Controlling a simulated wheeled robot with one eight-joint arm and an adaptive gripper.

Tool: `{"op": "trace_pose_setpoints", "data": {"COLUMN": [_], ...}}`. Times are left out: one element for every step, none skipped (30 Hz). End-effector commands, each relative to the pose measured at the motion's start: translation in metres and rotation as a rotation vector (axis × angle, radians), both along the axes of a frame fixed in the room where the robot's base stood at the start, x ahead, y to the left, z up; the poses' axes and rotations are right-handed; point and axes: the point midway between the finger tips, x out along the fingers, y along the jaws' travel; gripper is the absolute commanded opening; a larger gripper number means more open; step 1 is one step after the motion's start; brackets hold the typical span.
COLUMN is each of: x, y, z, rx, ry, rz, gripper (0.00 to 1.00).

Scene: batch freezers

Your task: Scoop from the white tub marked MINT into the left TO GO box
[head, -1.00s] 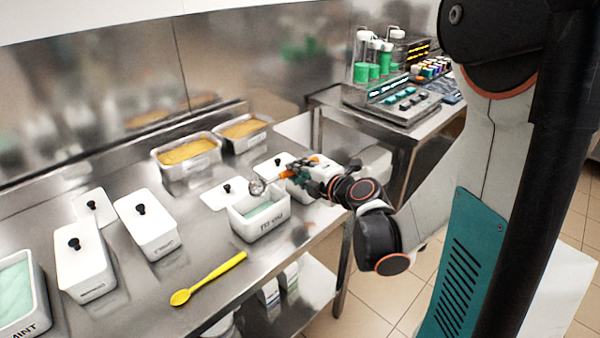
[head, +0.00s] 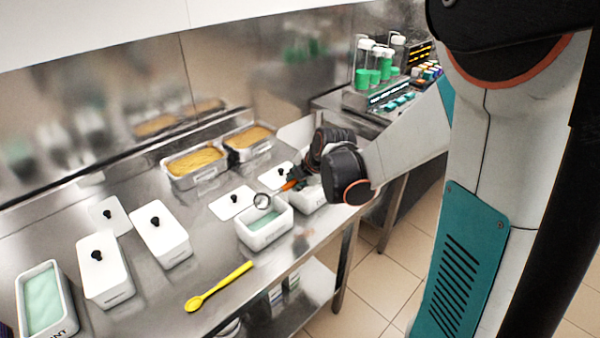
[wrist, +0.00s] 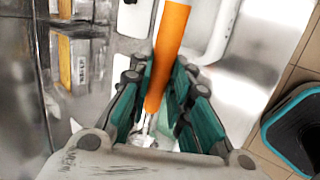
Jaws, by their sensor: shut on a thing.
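My gripper (wrist: 163,78) is shut on the orange handle of a scoop (wrist: 170,45). In the head view the scoop's round metal head (head: 262,201) is over the far left rim of the left TO GO box (head: 266,240), a white box with pale green stuff inside. I cannot tell whether it touches the box or holds anything. The open white MINT tub (head: 62,328), full of pale green ice cream, stands at the lower left, far from my gripper.
Two lidded white tubs (head: 160,233) (head: 105,270) stand between the MINT tub and the box. A yellow spoon (head: 218,286) lies near the front edge. Loose lids (head: 232,203) lie behind. Metal pans with yellow contents (head: 195,165) stand at the back wall.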

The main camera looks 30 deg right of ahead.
Motion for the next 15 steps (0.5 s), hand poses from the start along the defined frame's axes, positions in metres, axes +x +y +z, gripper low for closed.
{"op": "trace_pose_setpoints", "data": {"x": [0.003, 0.004, 0.005, 0.006, 0.007, 0.01, 0.01, 0.012, 0.013, 0.015, 0.016, 0.018, 0.018, 0.02, 0.021], "y": [0.002, 0.002, 0.002, 0.002, 0.003, 0.004, 0.004, 0.004, 0.004, 0.005, 0.005, 0.006, 0.005, 0.006, 0.006], "z": [0.007, 0.007, 0.008, 0.009, 0.009, 0.009, 0.009, 0.008, 0.009, 0.008, 0.008, 0.008, 0.007, 0.008, 0.007], "rx": [-0.012, -0.02, -0.032, -0.039, -0.05, -0.064, -0.077, -0.086, -0.101, -0.11, -0.12, -0.132, -0.142, -0.152, -0.163], "ry": [0.037, 0.064, 0.103, 0.131, 0.165, 0.218, 0.257, 0.293, 0.34, 0.375, 0.409, 0.454, 0.487, 0.52, 0.56], "rz": [0.003, 0.003, 0.004, 0.002, 0.004, 0.004, 0.003, 0.004, 0.002, 0.003, 0.003, 0.002, 0.001, 0.001, 0.002], "gripper": [0.0, 0.0, 0.0, 0.0, 0.0, 0.0, 0.0, 0.0, 0.0, 0.0, 0.0, 0.0, 0.0, 0.0, 0.0]}}
